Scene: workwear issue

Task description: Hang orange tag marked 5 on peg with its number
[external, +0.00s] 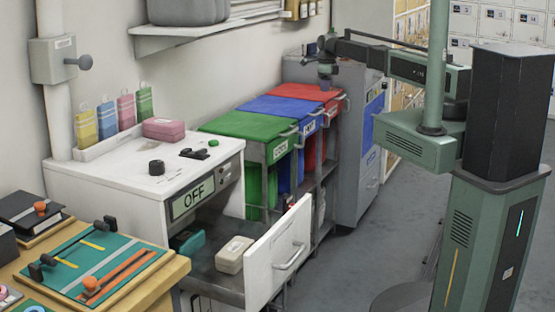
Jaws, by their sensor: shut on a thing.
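My gripper (325,84) is small and far off, at the end of the arm reaching left from the column. It points down above the back end of the red-lidded bin, next to the grey cabinet. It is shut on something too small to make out. I cannot pick out an orange tag marked 5, its number, or a numbered peg in this view.
Green (245,124), blue (285,107) and red (308,92) lidded bins stand in a row. A grey cabinet (350,150) stands behind them. The white counter (105,178) has an open drawer (279,255). A wooden bench (150,285) is at front left.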

